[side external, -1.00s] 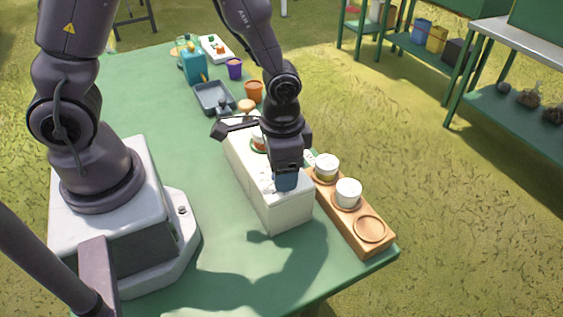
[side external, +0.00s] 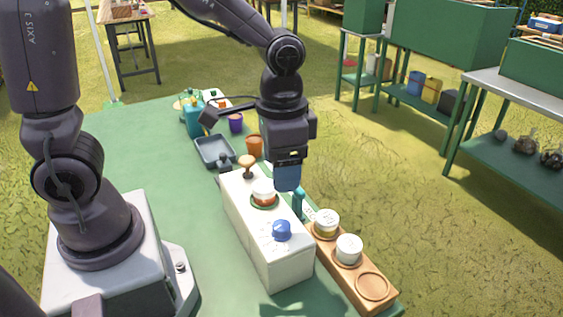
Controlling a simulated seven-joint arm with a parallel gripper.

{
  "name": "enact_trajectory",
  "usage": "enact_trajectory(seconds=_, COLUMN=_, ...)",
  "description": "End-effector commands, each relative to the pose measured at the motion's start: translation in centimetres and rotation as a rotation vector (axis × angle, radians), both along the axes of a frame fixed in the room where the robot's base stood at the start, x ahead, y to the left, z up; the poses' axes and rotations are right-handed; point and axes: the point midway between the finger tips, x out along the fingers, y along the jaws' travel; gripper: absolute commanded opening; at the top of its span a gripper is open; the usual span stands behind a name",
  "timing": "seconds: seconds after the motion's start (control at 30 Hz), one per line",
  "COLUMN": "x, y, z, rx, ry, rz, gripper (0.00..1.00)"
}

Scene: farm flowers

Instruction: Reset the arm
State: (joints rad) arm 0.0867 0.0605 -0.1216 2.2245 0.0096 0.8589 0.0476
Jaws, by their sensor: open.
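My gripper (side external: 288,186) hangs pointing down above the far right part of a white box (side external: 262,263) on the green table (side external: 150,150). Its fingers are blue and apart, with nothing seen between them. A blue knob (side external: 282,230) sits on the near end of the box top, clear of my gripper. A tan mushroom-shaped knob (side external: 247,163) stands at the far end.
A wooden rack (side external: 330,256) right of the box holds two white-lidded jars (side external: 348,249) and has an empty round recess nearest. A teal upright item (side external: 298,204) stands between them. A grey tray (side external: 214,152), orange pot (side external: 254,146), purple cup (side external: 236,122) and teal container (side external: 193,118) lie beyond.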

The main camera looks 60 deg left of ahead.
Motion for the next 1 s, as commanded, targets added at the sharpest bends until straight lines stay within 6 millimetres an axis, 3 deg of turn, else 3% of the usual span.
enact_trajectory(seconds=0.23, x=0.0, y=0.0, z=0.0, rx=0.000, ry=0.001, rz=0.004, gripper=0.64)
enact_trajectory(seconds=0.37, x=-1.3, y=0.7, z=0.3, rx=0.005, ry=0.003, rz=0.032, gripper=0.64)
enact_trajectory(seconds=0.7, x=-6.3, y=4.4, z=7.3, rx=-0.029, ry=-0.277, rz=0.189, gripper=0.64)
enact_trajectory(seconds=1.0, x=-8.7, y=5.8, z=10.6, rx=-0.064, ry=-0.472, rz=0.254, gripper=0.64)
